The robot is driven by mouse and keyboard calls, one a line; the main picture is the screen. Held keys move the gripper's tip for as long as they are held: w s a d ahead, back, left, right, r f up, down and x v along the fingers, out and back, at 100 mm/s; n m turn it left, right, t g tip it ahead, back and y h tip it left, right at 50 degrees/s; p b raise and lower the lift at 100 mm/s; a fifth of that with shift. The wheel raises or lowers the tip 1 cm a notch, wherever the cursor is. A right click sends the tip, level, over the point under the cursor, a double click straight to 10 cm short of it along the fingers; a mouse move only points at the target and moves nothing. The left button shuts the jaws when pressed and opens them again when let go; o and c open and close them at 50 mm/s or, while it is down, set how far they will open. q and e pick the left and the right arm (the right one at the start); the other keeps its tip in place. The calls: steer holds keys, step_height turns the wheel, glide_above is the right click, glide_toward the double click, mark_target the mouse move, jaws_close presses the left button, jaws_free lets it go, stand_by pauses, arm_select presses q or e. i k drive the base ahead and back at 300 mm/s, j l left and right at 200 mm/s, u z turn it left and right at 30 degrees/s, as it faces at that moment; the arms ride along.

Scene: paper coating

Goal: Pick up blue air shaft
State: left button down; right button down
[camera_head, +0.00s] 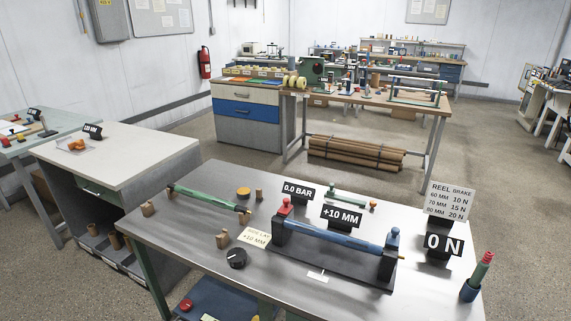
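The blue air shaft (335,237) lies across a dark stand (325,262) on the near grey table. Its left end is at a dark upright topped by a red piece (285,205). Its right end is at a dark upright topped by a blue piece (393,238). A small light-coloured tip shows just beyond the right upright. Neither of my grippers is in view.
A green shaft (207,198) rests on wooden blocks to the left. Signs stand behind the stand, including "+10 MM" (341,217) and "0 N" (438,244). A black knob (236,258) lies left of the stand.

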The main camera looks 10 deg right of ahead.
mark_target(350, 241)
steer(key=i+j, duration=0.1)
steer(key=i+j+z, duration=0.55)
steer(key=i+j, duration=0.15)
steer(key=i+z, duration=0.1)
steer(key=z, duration=0.95)
